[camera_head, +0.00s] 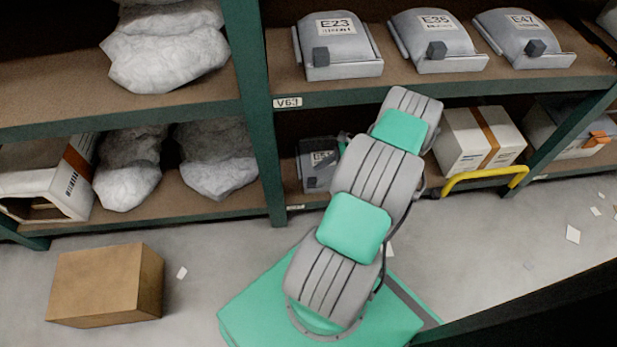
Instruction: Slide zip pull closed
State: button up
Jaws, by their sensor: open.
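Another darker grey labelled pouch (318,165) stands on the lower shelf, partly behind my arm. I cannot tell which dark block is the zip pull, or whether any zip is closed. My arm reaches up toward the racks. My gripper is hidden behind the arm links.
Green uprights (252,100) divide the racks. A cardboard box (107,284) lies on the floor at left. A taped white carton (478,138) and a yellow rail (485,176) are right of my arm. Paper scraps (572,233) dot the floor.

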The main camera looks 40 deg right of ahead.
aim_at(312, 181)
jog(key=b+x, duration=0.1)
jog(key=x, duration=0.4)
jog(key=shift+c, duration=0.3)
jog(key=shift+r, duration=0.1)
grip_shut()
dwell(0.9)
